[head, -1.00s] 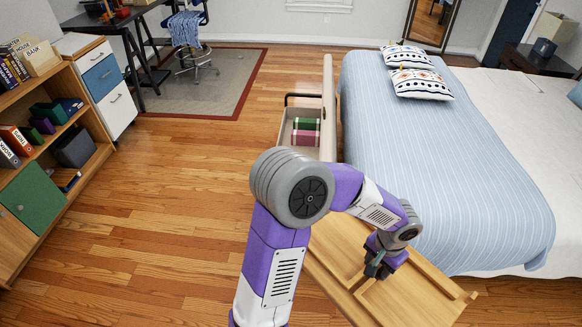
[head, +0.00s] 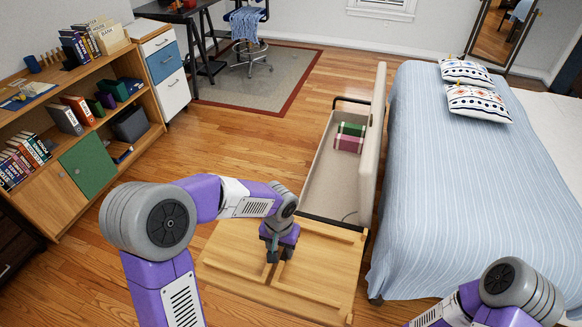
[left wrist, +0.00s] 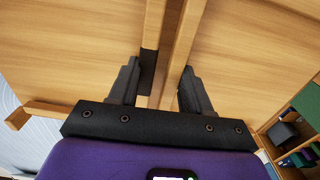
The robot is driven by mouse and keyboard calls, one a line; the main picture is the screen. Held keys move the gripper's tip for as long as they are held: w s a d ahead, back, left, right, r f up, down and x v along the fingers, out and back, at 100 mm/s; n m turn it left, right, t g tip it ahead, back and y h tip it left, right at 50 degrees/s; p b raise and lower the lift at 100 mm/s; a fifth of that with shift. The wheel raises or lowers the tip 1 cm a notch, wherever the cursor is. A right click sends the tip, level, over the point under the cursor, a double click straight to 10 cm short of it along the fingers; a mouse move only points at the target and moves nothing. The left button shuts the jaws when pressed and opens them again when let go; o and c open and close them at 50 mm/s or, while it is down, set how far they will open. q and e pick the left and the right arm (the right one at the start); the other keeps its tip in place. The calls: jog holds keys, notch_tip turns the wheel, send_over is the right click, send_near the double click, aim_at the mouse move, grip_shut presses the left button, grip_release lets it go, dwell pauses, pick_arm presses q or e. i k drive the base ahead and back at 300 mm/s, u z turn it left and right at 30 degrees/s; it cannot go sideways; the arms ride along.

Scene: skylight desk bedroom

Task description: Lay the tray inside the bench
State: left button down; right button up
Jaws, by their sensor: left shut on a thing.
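The tray (head: 320,262) is a light wooden panel with raised strips, in front of and partly across the near end of the bench in the head view. My left gripper (head: 274,256) is shut on the tray's middle strip. In the left wrist view the fingers (left wrist: 160,88) sit on both sides of the strip, and the tray (left wrist: 245,65) fills most of the picture. The bench (head: 313,180) is a long beige box with its lid (head: 369,150) standing up on the right. The tray hides its near end. My right gripper is out of view.
Folded green and pink cloths (head: 349,138) lie at the bench's far end; its middle is clear. The bed (head: 470,190) stands close to the right of the lid. A bookshelf (head: 75,190) is at the left, with bare floor between.

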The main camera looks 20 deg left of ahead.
aim_at(333, 192)
jog(key=u, duration=1.3)
jog(key=i, duration=4.85)
jog(key=z, duration=4.9)
jog(key=i, duration=0.55)
jog(key=u, duration=0.05)
